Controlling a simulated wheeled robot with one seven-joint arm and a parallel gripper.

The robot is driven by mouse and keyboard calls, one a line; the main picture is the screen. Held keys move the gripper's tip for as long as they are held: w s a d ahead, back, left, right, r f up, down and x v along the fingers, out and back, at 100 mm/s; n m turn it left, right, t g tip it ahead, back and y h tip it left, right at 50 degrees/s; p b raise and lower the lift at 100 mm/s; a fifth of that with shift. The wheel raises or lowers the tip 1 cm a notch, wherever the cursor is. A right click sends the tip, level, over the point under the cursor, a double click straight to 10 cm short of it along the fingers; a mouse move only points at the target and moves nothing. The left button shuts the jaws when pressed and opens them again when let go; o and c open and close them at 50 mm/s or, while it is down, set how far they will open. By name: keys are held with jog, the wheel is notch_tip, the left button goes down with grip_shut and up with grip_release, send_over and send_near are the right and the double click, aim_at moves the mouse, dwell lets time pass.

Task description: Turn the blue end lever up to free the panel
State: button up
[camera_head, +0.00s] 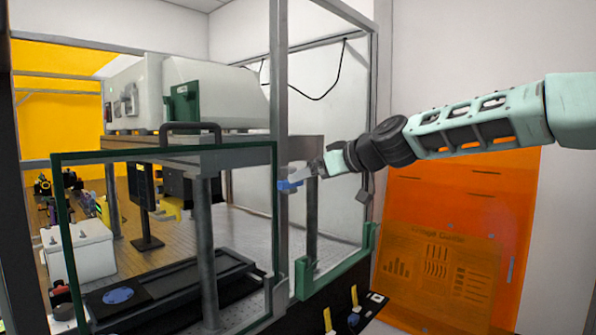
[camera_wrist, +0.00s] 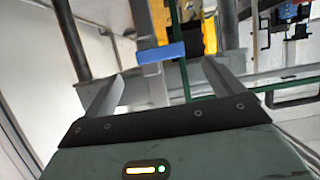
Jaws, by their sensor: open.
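The blue end lever (camera_head: 289,186) sits on the grey upright post at the right end of the green-framed clear panel (camera_head: 68,238). In the wrist view the blue lever (camera_wrist: 161,54) lies crosswise in front of the post, between and just beyond my fingertips. My gripper (camera_head: 304,176) is open and close to the lever from the right. In the wrist view its two fingers (camera_wrist: 165,82) stand wide apart with nothing held between them. Whether a fingertip touches the lever, I cannot tell.
A dark handle (camera_head: 190,127) sits above the panel's top edge. A second green-framed panel (camera_head: 336,262) stands right of the post. Behind the frame are a white instrument (camera_head: 135,90) on a grey slab and a white box (camera_head: 80,250). An orange sheet (camera_head: 460,230) hangs below my arm.

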jog(key=shift+p+x, duration=1)
jog(key=shift+x, duration=1.85)
jog(key=c, duration=1)
